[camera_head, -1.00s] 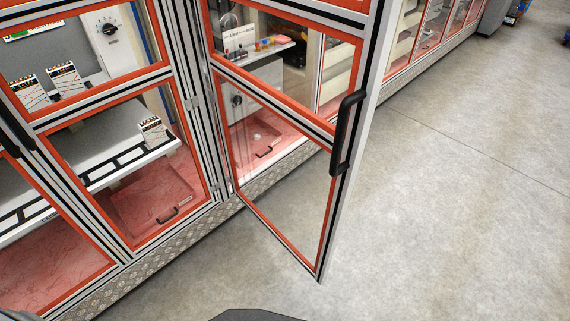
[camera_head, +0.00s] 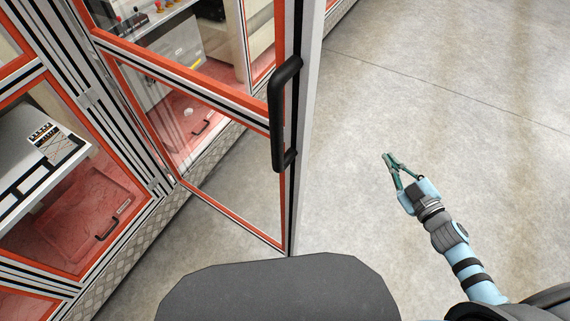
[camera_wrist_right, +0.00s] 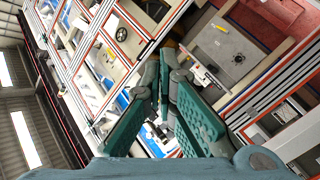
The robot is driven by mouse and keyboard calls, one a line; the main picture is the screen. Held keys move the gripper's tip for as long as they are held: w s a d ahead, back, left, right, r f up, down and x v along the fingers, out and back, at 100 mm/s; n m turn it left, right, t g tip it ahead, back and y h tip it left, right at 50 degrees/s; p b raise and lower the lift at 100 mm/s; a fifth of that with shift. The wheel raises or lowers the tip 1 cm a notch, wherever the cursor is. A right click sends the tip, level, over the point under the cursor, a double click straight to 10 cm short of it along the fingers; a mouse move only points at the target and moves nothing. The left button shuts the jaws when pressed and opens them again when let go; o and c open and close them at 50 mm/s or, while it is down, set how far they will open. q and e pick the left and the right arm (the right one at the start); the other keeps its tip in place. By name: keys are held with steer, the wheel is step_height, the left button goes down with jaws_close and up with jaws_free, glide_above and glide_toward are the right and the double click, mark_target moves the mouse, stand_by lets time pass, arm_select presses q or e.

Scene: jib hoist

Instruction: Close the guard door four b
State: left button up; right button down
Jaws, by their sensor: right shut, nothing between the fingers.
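The guard door (camera_head: 268,217) is a clear panel in an orange and aluminium frame. It stands open in the head view, swung out from the cabinet over the floor. Its black handle (camera_head: 278,115) is on the free edge. My right gripper (camera_head: 387,156) is to the right of the door, apart from it, over bare floor. Its green fingers are shut and empty; they also show in the right wrist view (camera_wrist_right: 168,60). My left gripper is not in view.
The cabinet row (camera_head: 60,190) with orange-framed panels runs along the left. A small handle (camera_head: 107,229) is on a red surface inside it. Grey floor (camera_head: 440,90) to the right of the door is clear.

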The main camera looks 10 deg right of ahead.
steer(key=s+a+r+n+y+b, duration=0.1)
steer(key=a+r+n+y, duration=0.3)
steer(key=r, duration=0.2)
steer(key=s+a+r+n+y, duration=0.2)
steer(key=a+r+n+y, duration=0.25)
steer(key=r, duration=0.25)
steer(key=s+a+r+n+g+y+b, duration=0.2)
steer(key=s+a+r+n+g+y, duration=0.45)
steer(key=s+a+n+g, duration=0.75)
steer(key=w+a+r+n+p, duration=0.1)
steer(key=a+p, duration=0.1)
steer(key=a, duration=0.7)
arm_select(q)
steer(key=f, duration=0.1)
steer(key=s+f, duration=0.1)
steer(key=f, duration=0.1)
arm_select(e)
steer(key=shift+h, duration=0.5)
steer(key=w, duration=0.1)
steer(key=w+d, duration=0.2)
steer(key=w, duration=0.1)
steer(key=shift+d, duration=0.25)
arm_select(q)
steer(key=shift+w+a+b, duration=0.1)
steer(key=shift+b, duration=0.2)
arm_select(e)
steer(key=shift+a, duration=0.1)
